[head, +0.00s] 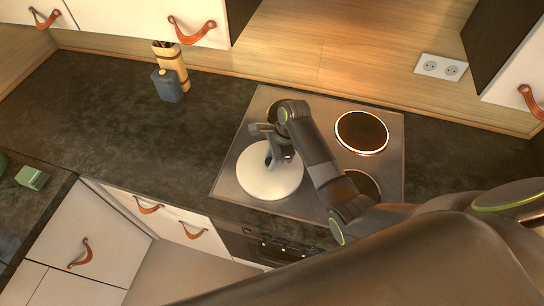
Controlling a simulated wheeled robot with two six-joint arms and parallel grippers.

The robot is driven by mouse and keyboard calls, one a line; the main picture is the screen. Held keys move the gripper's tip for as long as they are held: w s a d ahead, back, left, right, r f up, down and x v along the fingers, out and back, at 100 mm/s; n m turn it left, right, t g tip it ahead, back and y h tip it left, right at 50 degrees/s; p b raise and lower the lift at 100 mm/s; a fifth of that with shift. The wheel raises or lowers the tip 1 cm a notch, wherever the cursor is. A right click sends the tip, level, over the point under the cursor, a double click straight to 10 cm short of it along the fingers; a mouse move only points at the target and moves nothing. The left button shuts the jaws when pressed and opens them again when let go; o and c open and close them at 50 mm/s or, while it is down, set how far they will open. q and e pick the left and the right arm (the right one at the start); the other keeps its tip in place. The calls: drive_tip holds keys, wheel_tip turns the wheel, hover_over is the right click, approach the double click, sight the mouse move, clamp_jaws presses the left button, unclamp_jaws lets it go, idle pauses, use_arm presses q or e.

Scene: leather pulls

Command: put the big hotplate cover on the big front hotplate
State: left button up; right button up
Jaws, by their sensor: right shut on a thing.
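The big hotplate cover (268,182) is a round, cream-white disc at the front left of the steel hob (232,172). My right gripper (273,160) is above it and shut on it near its middle; the exact grip point is partly hidden by the gripper. The cover hides whatever is beneath it, so I cannot tell whether it rests flat on the front left hotplate or is held just above it. My left gripper is not in view.
Bare hotplates show at the back right (361,132) and front right (362,184), the latter partly behind my right arm. Another at the back left is mostly hidden. A dark bottle (167,86) and a wooden holder (172,62) stand at the back.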

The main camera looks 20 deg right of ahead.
drive_tip(key=shift+f, duration=0.1)
drive_tip(key=o, duration=1.1)
drive_tip(key=shift+o, duration=0.2)
drive_tip(key=shift+r, duration=3.55)
